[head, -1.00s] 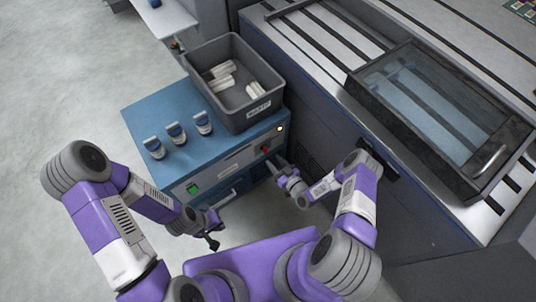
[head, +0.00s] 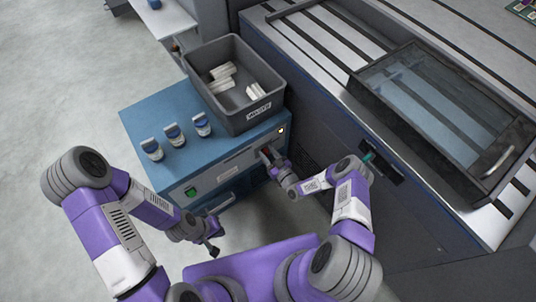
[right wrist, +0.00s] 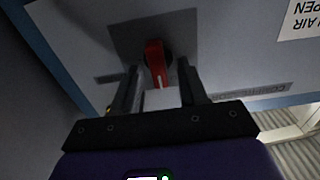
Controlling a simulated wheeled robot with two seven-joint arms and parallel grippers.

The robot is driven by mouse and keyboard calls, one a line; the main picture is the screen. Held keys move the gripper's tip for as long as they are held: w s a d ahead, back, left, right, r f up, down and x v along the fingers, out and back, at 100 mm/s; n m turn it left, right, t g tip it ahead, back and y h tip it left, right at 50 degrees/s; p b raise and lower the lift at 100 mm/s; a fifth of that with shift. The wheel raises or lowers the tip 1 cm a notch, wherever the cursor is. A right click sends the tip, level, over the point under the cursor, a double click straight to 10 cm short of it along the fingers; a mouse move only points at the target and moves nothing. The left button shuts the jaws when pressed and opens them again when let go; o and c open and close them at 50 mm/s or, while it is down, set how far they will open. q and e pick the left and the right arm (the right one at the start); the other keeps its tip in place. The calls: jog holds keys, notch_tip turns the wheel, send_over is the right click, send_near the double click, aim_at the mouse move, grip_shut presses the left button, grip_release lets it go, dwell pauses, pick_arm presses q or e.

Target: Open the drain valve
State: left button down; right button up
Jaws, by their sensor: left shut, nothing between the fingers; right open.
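The drain valve shows in the right wrist view as a red lever handle (right wrist: 155,62) in a dark recess on the front of the blue cabinet (head: 160,112). The lever points down in that picture, and a pale mark shows near its lower end. My right gripper (right wrist: 158,72) is open, with one finger on each side of the lever's lower end; I cannot tell whether either finger touches it. In the head view my right gripper (head: 270,156) is at the cabinet's front and largely hides the handle. My left gripper (head: 213,253) is shut and empty, apart from the cabinet's lower front.
A grey bin (head: 236,112) with white rolls stands on the cabinet beside several blue-and-white containers (head: 173,135). A green switch (head: 191,192) is on the front. The large machine (head: 340,130) closes in the right side. A partly cropped, upside-down label (right wrist: 302,18) includes "AIR" and "OPEN".

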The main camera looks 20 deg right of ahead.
jog(key=c, duration=0.7)
jog(key=shift+c, duration=0.2)
jog(key=shift+m, duration=0.4)
jog(key=m, duration=1.1)
jog(key=d+f+m, duration=0.1)
jog(key=m, duration=0.5)
jog(key=shift+w+f, duration=0.1)
jog(key=shift+w, duration=0.05)
jog(key=o, duration=0.7)
